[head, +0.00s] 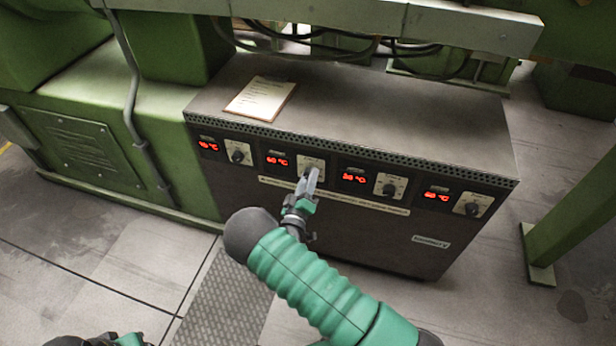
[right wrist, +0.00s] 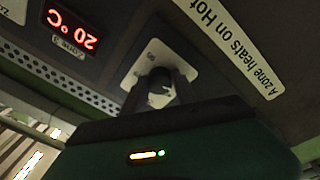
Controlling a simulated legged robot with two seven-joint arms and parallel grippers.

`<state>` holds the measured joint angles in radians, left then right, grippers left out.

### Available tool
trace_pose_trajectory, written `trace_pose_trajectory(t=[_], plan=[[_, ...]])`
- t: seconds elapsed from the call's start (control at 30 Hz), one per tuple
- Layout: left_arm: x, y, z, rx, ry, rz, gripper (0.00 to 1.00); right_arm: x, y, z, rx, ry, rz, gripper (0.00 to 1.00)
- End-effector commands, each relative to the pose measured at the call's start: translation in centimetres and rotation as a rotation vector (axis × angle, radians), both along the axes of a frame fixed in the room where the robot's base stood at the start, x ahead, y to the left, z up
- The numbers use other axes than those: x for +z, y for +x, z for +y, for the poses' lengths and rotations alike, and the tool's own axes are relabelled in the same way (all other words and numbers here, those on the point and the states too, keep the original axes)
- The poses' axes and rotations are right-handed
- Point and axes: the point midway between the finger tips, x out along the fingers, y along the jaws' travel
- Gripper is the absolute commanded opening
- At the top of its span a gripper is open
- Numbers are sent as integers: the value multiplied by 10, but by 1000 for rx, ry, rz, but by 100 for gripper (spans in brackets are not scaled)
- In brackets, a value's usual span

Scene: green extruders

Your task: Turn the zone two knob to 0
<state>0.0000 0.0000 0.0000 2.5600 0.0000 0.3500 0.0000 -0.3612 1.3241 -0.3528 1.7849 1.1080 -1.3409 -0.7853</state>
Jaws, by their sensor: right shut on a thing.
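The zone two knob (right wrist: 160,85) is a dark knob on a pale plate, second from the left on the control box. My right gripper (head: 309,178) reaches its plate (head: 312,161) from below. In the right wrist view its two dark fingers (right wrist: 160,92) are closed on the knob's sides. The fingers and head-view angle hide the knob's pointer, so I cannot read its setting. The red display (head: 277,161) left of this knob reads about 60 °C. My left gripper's fingers are not visible; only part of that arm shows at the bottom left edge.
Similar knobs (head: 237,152), (head: 390,186) and (head: 472,206) sit on the same panel. The zone 3 display (right wrist: 72,20) reads 20 °C. A clipboard (head: 261,98) lies on the box top (head: 400,115). A green post (head: 575,215) stands at right.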

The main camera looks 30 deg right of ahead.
Motion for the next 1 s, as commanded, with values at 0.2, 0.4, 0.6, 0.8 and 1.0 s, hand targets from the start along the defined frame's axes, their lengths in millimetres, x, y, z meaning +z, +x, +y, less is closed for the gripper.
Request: trace_pose_trajectory(t=[0.2,0.4,0.6,0.8,1.0], plan=[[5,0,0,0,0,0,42,-2,0,2,5,-82,108,0],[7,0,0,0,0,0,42,-3,0,2,6,-129,163,0],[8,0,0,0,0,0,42,-4,0,3,7,-147,186,0],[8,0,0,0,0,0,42,-4,0,3,7,-149,188,0],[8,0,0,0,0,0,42,-4,0,3,9,-149,188,36]])
